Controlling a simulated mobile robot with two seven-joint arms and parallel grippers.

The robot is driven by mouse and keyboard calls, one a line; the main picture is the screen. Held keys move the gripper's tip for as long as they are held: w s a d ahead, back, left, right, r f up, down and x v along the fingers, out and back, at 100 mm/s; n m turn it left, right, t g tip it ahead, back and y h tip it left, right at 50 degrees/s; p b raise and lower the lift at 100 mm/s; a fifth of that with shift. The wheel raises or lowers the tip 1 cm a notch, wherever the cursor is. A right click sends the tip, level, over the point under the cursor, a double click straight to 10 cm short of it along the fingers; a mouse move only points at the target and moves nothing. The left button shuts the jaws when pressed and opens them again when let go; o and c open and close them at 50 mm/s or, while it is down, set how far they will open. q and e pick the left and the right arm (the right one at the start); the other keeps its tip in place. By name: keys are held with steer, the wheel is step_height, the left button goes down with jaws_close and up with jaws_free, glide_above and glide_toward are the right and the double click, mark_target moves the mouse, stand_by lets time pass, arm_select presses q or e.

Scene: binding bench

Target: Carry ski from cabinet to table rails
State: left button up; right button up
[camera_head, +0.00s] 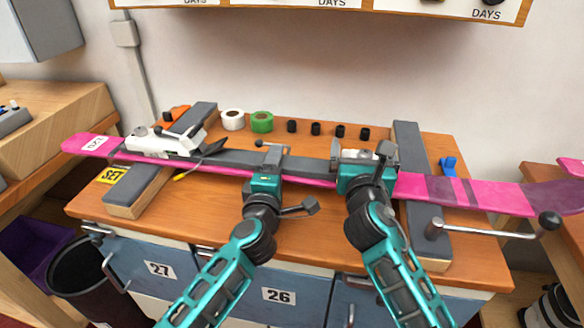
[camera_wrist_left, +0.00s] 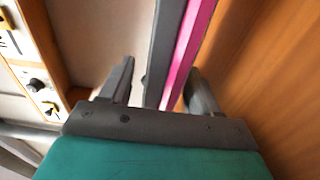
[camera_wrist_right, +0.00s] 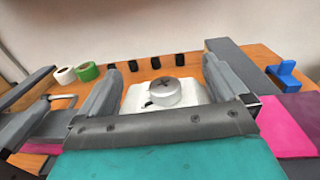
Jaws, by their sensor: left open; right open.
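A long pink ski (camera_head: 455,189) with a dark grey middle lies across two grey-topped rails on the table, the left rail (camera_head: 143,190) and the right rail (camera_head: 408,140). A white binding (camera_head: 165,141) sits on its left part, and another white binding part (camera_wrist_right: 163,95) shows between my right fingers. My left gripper (camera_head: 270,160) is open at the ski's middle, with the ski's edge (camera_wrist_left: 187,52) between its fingers. My right gripper (camera_head: 365,160) is open over the ski just left of the right rail.
White tape (camera_head: 232,120), green tape (camera_head: 262,122) and several black cylinders stand along the table's back edge. A blue piece (camera_head: 448,166) lies right of the right rail. A lever with a black knob (camera_head: 549,220) sticks out at front right. A black bin (camera_head: 80,268) stands lower left.

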arm_select(q)
steer(key=shift+w, duration=0.3)
arm_select(e)
steer(key=shift+w, duration=0.3)
arm_select(q)
jaws_close()
arm_select(e)
steer(key=c, duration=1.7)
arm_select(q)
steer(key=shift+r, duration=0.3)
arm_select(e)
steer(key=shift+r, duration=0.25)
steer(key=shift+c, duration=0.2)
